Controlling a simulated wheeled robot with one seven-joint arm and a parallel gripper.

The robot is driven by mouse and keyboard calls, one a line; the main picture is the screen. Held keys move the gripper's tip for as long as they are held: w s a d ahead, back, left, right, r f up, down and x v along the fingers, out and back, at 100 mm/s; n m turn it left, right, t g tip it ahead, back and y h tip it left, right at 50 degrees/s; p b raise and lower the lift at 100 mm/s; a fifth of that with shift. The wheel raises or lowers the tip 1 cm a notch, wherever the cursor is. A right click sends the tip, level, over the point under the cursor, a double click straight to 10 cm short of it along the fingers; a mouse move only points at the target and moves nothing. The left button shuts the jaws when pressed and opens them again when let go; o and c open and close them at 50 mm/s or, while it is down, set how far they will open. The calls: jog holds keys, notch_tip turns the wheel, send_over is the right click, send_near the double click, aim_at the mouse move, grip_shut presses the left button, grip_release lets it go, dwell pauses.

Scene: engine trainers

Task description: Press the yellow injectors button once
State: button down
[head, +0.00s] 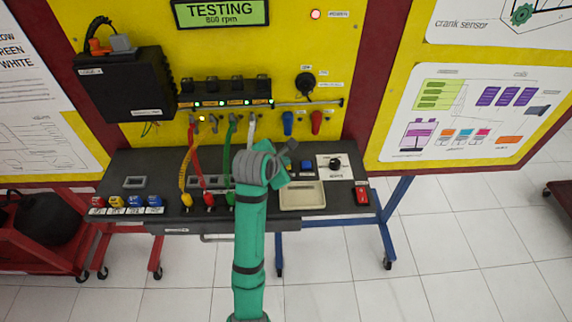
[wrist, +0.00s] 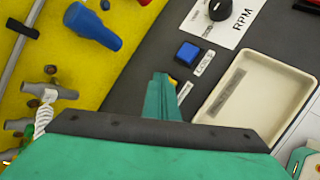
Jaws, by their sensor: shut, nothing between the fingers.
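My gripper (wrist: 162,80) is shut and empty, its green fingertips low over the dark panel in the wrist view. A small yellow piece (wrist: 173,81), which looks like the yellow button, peeks out right beside the fingertips, mostly hidden by them. A white label, partly covered, lies next to it. I cannot tell whether the fingertips touch it. A blue button (wrist: 188,52) with its own label sits just beyond.
A cream tray (head: 302,196) lies near the front edge, with the RPM knob (head: 336,163) behind it and a red switch (head: 362,196) to the right. Coloured cables (head: 197,155) hang left of my arm. Several coloured blocks (head: 134,201) stand at the left. The display reads TESTING, 800 rpm.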

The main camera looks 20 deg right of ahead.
dwell(0.4)
jog(key=shift+r, duration=0.8)
jog(key=shift+r, duration=2.5)
